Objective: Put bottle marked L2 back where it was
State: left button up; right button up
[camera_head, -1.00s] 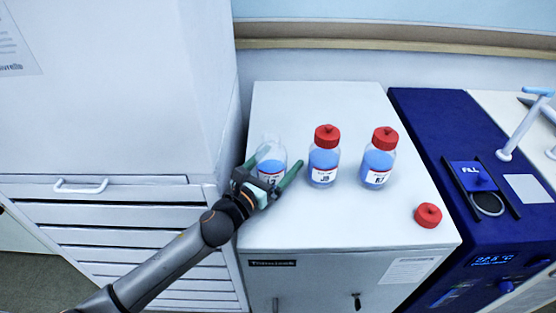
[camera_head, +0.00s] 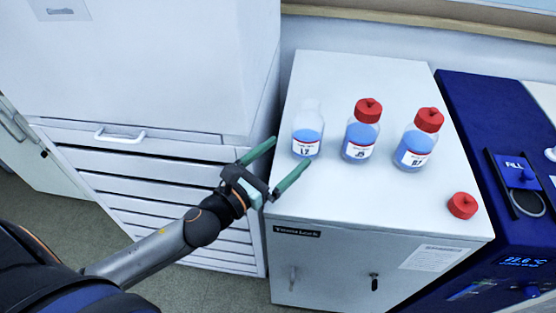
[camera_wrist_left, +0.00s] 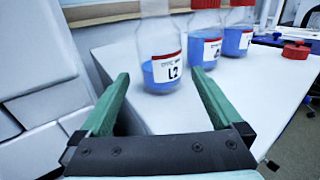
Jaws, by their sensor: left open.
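The bottle marked L2 (camera_head: 307,130) stands upright and uncapped on the white cabinet top (camera_head: 350,210), at the left end of a row of bottles with blue liquid. Its L2 label faces the camera in the left wrist view (camera_wrist_left: 167,70). My left gripper (camera_head: 283,165) is open and empty, in front and to the left of the bottle, apart from it. In the left wrist view its green fingers (camera_wrist_left: 160,98) are spread with the bottle beyond them. My right gripper is not in view.
Two red-capped bottles, the middle one (camera_head: 361,131) and the right one (camera_head: 418,140), stand right of L2. A loose red cap (camera_head: 462,205) lies near the right edge. A blue instrument (camera_head: 490,120) stands further right. The cabinet top's front is clear.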

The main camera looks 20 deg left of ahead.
pick_arm(q)
jog(key=shift+s+a, duration=0.25)
jog(key=shift+s, duration=0.45)
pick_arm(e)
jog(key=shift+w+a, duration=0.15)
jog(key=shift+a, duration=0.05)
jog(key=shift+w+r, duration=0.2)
